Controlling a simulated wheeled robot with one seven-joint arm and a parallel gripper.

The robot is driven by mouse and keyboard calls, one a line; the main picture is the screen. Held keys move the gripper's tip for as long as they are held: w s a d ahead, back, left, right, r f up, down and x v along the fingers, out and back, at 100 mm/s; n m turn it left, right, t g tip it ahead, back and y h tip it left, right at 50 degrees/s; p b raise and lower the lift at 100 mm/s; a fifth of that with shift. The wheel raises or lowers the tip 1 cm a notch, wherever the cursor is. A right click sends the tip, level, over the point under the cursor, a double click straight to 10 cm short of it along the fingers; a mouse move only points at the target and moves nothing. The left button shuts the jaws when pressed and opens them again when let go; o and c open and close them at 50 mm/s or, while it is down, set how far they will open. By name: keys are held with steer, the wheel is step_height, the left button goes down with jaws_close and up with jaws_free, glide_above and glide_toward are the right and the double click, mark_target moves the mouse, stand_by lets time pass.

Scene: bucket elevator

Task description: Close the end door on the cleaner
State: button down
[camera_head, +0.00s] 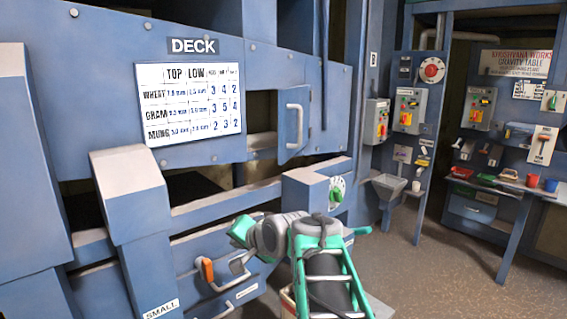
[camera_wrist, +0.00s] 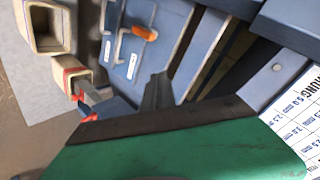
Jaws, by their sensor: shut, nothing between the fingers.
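The end door (camera_head: 288,149) on the blue cleaner (camera_head: 205,155) is a small blue panel with a white bar handle (camera_head: 297,125). It stands swung out from the front, with a dark opening beside it on the left. My gripper (camera_wrist: 157,88) is shut and empty in the wrist view, in front of the cleaner's lower panels. In the head view the green hand (camera_head: 242,230) is below and left of the door, well apart from it. The fingertips are hard to make out there. The door cannot be made out in the wrist view.
A lower panel has an orange latch (camera_head: 207,270) and pale handles (camera_head: 240,262). A knob box (camera_head: 337,190) juts out below the door. A DECK chart (camera_head: 190,98) is left of it. Control boxes (camera_head: 409,110) and a bench (camera_head: 500,185) stand right. Brown floor (camera_head: 440,275) is clear.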

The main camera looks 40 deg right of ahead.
steer(key=s+d+r+m+t+h, duration=0.25)
steer(key=d+r+m, duration=0.25)
steer(key=d+r, duration=0.45)
steer(key=s+d+r+m+t+h, duration=0.1)
steer(key=s+d+r+m+t, duration=0.35)
steer(key=d, duration=0.75)
steer(key=shift+g, duration=0.5)
steer(key=p+x, duration=0.1)
steer(key=x, duration=0.3)
steer(key=a+r+x, duration=0.1)
steer(key=x, duration=0.3)
steer(key=a+p+x, duration=0.1)
steer(key=x, duration=0.4)
steer(key=shift+w+r+p, duration=0.2)
steer(key=shift+w+p, duration=0.05)
steer(key=shift+p, duration=0.1)
steer(key=shift+w+a, duration=0.3)
steer(key=shift+w+f, duration=0.1)
steer(key=shift+w, duration=0.1)
